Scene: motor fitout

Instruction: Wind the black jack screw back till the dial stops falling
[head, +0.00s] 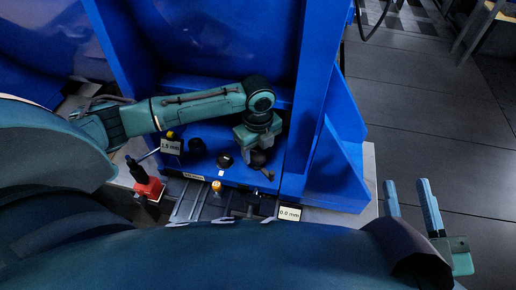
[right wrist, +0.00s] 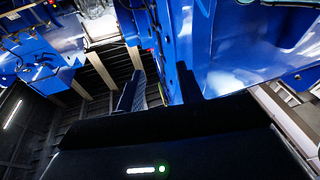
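My left gripper (head: 257,155) points down over the blue base, at a dark knob-like part (head: 265,173) that may be the black jack screw. The gripper covers much of it, so I cannot tell whether the fingers grip it. Two other black round parts (head: 196,145) (head: 225,160) stand to its left. A white readout (head: 171,147) shows about 1.6 mm, small to read; a second readout (head: 289,213) shows 0.0 mm. My right gripper (head: 411,193) is open and empty, over the floor at the right. Its spread fingers also show in the right wrist view (right wrist: 158,88).
A red block (head: 148,189) with a black upright part stands at the left. A small orange-topped part (head: 217,186) sits near the base's front edge. Blue upright plates (head: 320,95) flank the left gripper. The grey floor (head: 430,110) at the right is clear.

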